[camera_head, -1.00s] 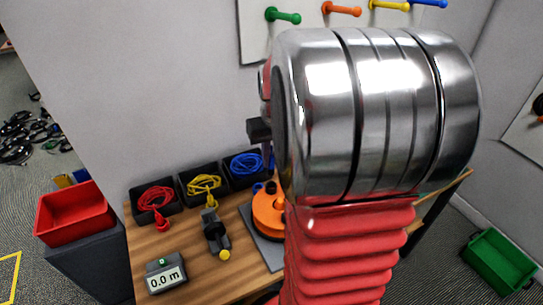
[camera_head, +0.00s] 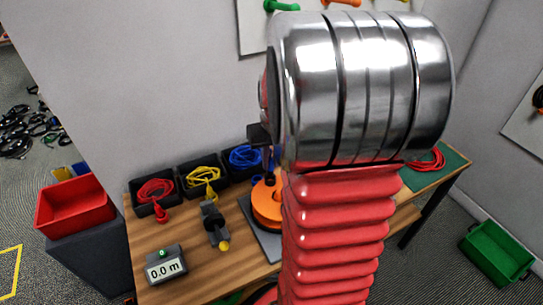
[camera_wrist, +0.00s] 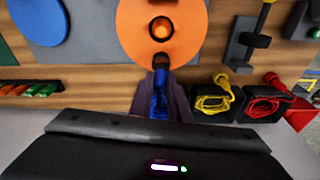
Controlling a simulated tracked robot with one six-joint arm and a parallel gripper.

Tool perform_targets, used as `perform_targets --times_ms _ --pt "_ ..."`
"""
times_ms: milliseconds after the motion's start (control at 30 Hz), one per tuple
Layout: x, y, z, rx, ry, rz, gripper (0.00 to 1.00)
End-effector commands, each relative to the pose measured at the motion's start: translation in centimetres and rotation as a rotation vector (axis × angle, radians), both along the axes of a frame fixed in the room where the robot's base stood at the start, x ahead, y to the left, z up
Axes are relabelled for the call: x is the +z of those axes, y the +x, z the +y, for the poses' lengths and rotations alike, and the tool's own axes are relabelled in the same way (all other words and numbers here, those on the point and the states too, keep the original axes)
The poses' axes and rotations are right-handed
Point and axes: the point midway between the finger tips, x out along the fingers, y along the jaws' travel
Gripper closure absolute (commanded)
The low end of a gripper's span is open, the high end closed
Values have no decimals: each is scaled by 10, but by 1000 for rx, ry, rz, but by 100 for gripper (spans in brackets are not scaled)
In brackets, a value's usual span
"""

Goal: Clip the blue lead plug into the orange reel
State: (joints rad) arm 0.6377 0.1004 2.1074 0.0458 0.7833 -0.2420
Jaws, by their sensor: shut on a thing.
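The orange reel (camera_head: 265,207) lies on a grey plate on the table, partly hidden by my arm. My gripper (camera_wrist: 162,95) is shut on the blue lead plug (camera_wrist: 160,88). The plug's dark tip meets the reel's near edge in the wrist view; I cannot tell whether it is seated. In the head view, my gripper (camera_head: 269,165) is seen side-on above the reel, and the plug is hard to make out. Blue lead (camera_head: 245,157) lies in a black bin behind.
Bins with red lead (camera_head: 155,190) and yellow lead (camera_head: 202,175) stand left of the blue one. A dark fixture with a yellow knob (camera_head: 223,246) and a meter reading 0.0 m (camera_head: 165,268) stand left of the reel. A blue disc (camera_wrist: 38,18) lies beside the reel.

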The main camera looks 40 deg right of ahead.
Motion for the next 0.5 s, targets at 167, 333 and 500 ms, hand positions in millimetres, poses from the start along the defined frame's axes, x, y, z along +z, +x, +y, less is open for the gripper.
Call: perform_targets --times_ms 167,333,500 --pt "-9 0 0 0 2 1 100" --pt "-18 0 0 0 2 1 100" --pt "-25 0 0 0 0 1 100"
